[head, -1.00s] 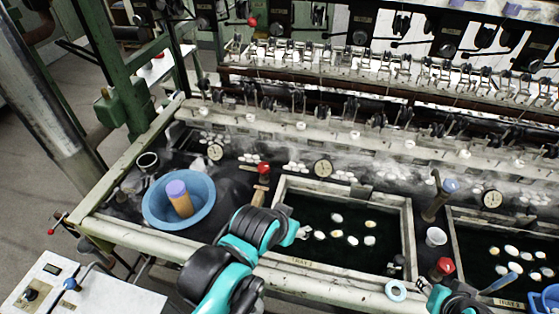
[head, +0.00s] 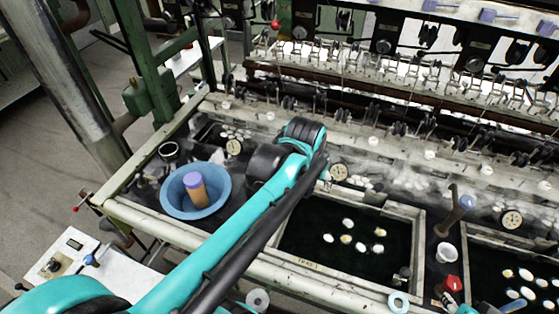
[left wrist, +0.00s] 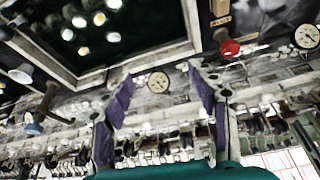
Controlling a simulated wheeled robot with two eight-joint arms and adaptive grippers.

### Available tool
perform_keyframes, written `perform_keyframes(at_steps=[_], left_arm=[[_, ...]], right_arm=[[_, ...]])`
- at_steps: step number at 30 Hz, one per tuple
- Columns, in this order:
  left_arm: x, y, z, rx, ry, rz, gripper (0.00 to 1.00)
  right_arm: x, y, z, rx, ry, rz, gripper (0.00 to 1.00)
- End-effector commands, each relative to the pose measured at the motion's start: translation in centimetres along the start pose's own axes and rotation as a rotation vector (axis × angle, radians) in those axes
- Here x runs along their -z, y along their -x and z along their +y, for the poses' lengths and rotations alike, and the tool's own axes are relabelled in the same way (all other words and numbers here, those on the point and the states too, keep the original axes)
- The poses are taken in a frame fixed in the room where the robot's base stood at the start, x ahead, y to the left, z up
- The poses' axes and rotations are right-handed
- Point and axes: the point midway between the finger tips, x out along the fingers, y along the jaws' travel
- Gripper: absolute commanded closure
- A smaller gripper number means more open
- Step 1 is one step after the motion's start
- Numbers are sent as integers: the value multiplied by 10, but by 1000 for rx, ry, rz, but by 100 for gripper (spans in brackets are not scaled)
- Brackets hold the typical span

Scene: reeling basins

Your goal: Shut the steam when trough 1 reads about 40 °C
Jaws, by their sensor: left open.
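Trough 1 (head: 417,240), labelled TRAY 1, holds dark water with several pale cocoons. My left gripper (head: 325,179) is over the trough's back left corner. Its two fingers (left wrist: 158,74) are apart and empty, with the red knob outside them.
A blue basin (head: 225,198) with a purple-topped cylinder (head: 195,188) stands left of my arm. Right of trough 1 are a white cup (head: 446,252), a blue-knobbed handle (head: 466,203) and another red knob (head: 453,283). Reeling machinery and drifting steam are behind.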

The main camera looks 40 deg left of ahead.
Motion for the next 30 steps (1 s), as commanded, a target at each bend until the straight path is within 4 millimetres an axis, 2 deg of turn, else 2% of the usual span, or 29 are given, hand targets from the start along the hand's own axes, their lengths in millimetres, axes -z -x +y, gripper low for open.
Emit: perform_keyframes(at_steps=[1, 3, 7, 11, 15, 18, 21, 25, 30], left_arm=[[19, -4, -14, 12, 30, -33, 41], [39, -13, -34, 24, 67, -84, 41], [68, -38, -74, 42, 138, -180, 41], [86, -69, -115, 52, 206, -268, 41], [93, -96, -150, 55, 259, -339, 41], [93, -109, -164, 55, 281, -368, 41], [92, -116, -170, 55, 291, -381, 41], [87, -130, -171, 54, 292, -384, 41], [76, -157, -171, 54, 292, -383, 41]], right_arm=[[3, 4, 0, 0, 0, 0, 60], [5, 7, 0, 0, 0, 0, 60], [9, 13, 0, 0, 0, 0, 60], [13, 18, 0, 0, 0, 0, 60], [15, 21, 0, 0, 0, 0, 60], [16, 22, 0, 0, 0, 0, 60], [16, 22, 0, 0, 0, 0, 60], [13, 19, 0, 0, 0, 0, 60], [8, 12, 0, 0, 0, 0, 60]])
